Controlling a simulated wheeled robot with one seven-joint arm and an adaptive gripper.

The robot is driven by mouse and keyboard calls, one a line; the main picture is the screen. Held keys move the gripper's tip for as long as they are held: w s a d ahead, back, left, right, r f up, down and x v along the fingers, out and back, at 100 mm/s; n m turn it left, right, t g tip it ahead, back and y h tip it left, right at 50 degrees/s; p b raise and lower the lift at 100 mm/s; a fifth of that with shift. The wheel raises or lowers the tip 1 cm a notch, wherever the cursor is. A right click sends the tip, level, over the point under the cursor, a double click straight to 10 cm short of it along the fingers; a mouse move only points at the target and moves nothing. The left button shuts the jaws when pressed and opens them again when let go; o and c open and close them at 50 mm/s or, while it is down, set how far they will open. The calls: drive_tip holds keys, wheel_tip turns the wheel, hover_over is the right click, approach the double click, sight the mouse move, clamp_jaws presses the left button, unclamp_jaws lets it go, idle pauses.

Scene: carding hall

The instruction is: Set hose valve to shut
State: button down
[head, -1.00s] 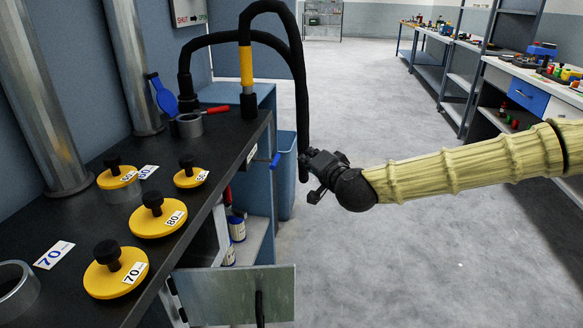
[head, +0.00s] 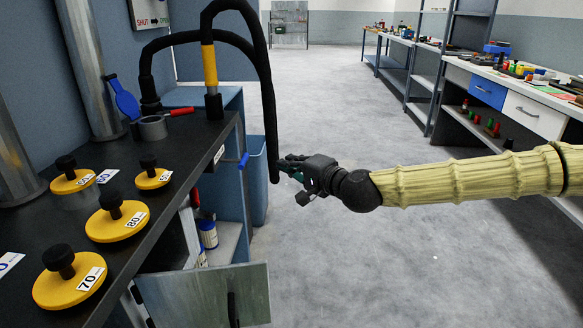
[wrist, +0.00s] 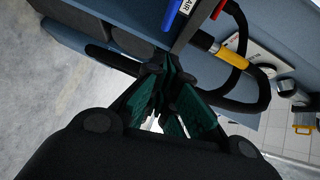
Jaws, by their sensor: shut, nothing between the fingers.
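A black hose (head: 268,110) with a yellow sleeve (head: 209,64) arches over the bench and hangs down past its end. Several levers show in the head view: a blue one (head: 126,98) by the metal pipe, a red one (head: 181,111) on the bench top, and a blue one (head: 243,161) at the bench's end. I cannot tell which is the hose valve. A blue lever (wrist: 172,14) and a red one also show in the wrist view. My gripper (head: 284,163) is shut and empty, close beside the hanging hose; I cannot tell whether they touch.
A wall sign (head: 151,12) reads SHUT at its left. Yellow knobbed weights (head: 118,222) stand on the dark bench. A cabinet door (head: 205,296) hangs open below, near a blue bin (head: 257,178). The grey floor on the right is clear up to the shelves.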

sight(244, 161)
drive_tip(key=w+a+f+b, duration=0.1)
drive_tip(key=w+a+b, duration=0.1)
drive_tip(key=w+a, duration=0.3)
drive_tip(key=shift+w+a+f, duration=0.2)
drive_tip(key=shift+a+f, duration=0.15)
drive_tip(key=shift+a, duration=1.25)
